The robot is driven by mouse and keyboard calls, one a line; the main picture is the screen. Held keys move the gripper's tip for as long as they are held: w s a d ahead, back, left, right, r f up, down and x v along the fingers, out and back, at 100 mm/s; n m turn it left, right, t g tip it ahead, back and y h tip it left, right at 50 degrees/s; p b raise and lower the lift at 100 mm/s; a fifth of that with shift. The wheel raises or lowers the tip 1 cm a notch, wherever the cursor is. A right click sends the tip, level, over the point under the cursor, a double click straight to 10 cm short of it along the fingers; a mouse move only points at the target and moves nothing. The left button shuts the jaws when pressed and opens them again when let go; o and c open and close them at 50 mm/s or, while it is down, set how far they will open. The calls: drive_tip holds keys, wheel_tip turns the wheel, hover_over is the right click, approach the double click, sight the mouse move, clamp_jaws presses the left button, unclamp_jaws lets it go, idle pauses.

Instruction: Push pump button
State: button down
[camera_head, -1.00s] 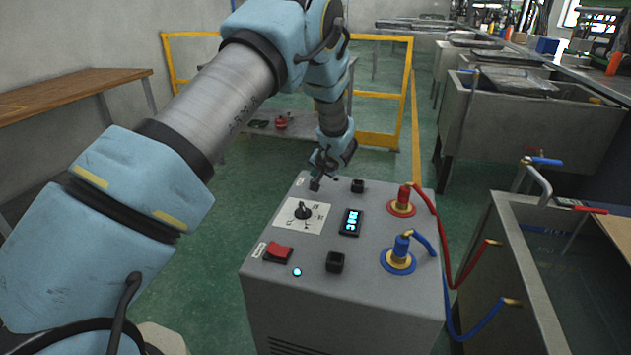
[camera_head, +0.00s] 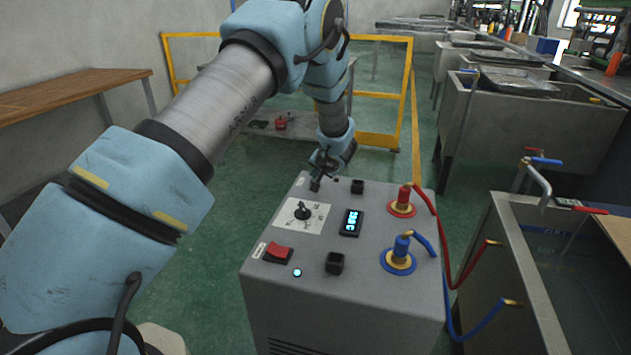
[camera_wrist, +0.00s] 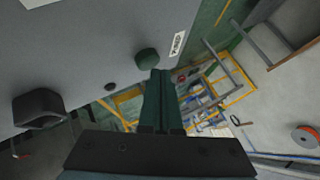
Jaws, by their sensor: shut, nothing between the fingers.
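The pump button appears to be the dark green round button (camera_wrist: 147,58) near the panel's edge in the wrist view, beside a small white label (camera_wrist: 177,43). My gripper (camera_wrist: 160,74) is shut and empty, with its fingertips very close to the button. I cannot tell whether they touch it. In the head view my gripper (camera_head: 319,177) points down at the far left corner of the grey pump machine (camera_head: 340,310). The button is hard to tell from the dark fingertips there.
The panel also carries a black block (camera_head: 358,187), a dial (camera_head: 303,211), a display (camera_head: 351,222), a red switch (camera_head: 278,253), and red (camera_head: 404,198) and blue (camera_head: 401,249) hose fittings. A metal tank (camera_head: 520,275) stands at the right. A yellow rail (camera_head: 384,141) is behind.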

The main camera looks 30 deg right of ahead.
drive_tip(key=shift+f+b, duration=0.5)
drive_tip(key=shift+b, duration=0.7)
drive_tip(key=shift+r, duration=0.1)
drive_tip(key=shift+r+b, duration=0.4)
drive_tip(key=shift+b, duration=0.05)
drive_tip(key=shift+r+p, duration=1.2)
drive_tip(key=shift+r, duration=1.85)
